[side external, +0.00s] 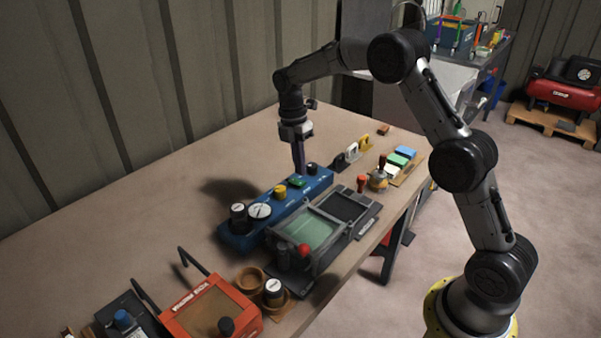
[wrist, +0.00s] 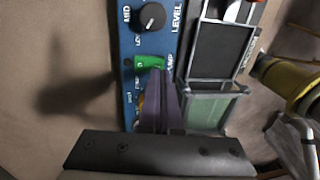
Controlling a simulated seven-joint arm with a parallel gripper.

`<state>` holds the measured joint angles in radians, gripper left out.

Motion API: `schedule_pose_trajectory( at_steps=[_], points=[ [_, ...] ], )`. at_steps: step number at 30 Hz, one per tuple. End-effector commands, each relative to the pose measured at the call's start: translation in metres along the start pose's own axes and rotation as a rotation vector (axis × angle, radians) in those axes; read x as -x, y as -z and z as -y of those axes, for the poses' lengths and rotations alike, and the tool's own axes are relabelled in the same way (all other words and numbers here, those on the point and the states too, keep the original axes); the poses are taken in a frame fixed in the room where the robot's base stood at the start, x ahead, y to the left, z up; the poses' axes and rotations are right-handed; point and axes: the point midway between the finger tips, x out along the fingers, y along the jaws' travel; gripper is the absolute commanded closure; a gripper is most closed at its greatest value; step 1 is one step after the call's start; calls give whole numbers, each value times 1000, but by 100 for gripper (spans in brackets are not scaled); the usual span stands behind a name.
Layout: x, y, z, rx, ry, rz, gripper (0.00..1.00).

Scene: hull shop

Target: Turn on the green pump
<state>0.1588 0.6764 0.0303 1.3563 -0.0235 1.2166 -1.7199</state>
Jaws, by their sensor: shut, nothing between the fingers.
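The green pump switch (side external: 296,182) is a small green rocker on the top of a long blue control panel (side external: 240,241) on the bench. It also shows in the wrist view (wrist: 148,62), beside lettering that is partly hidden. My gripper (side external: 299,170) points down with its dark purple fingers shut and nothing between them. In the wrist view the fingertips (wrist: 159,74) lie at the near edge of the green switch and cover part of the panel. I cannot tell whether they touch the switch.
On the panel are a black LEVEL knob (wrist: 150,17), a yellow button (side external: 279,191), a white-faced gauge (side external: 260,211) and another black knob (side external: 239,214). A framed unit with a greenish window (side external: 308,232) stands close beside it. An orange box (side external: 197,306) is at the front. The bench left of the panel is clear.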

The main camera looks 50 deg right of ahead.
Motion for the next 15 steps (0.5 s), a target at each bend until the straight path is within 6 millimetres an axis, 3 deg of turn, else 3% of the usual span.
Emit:
schedule_pose_trajectory(
  at_steps=[6,15],
  points=[
    [-21,0,0,0,1,0,100],
    [-25,0,0,0,0,0,100]
  ],
)
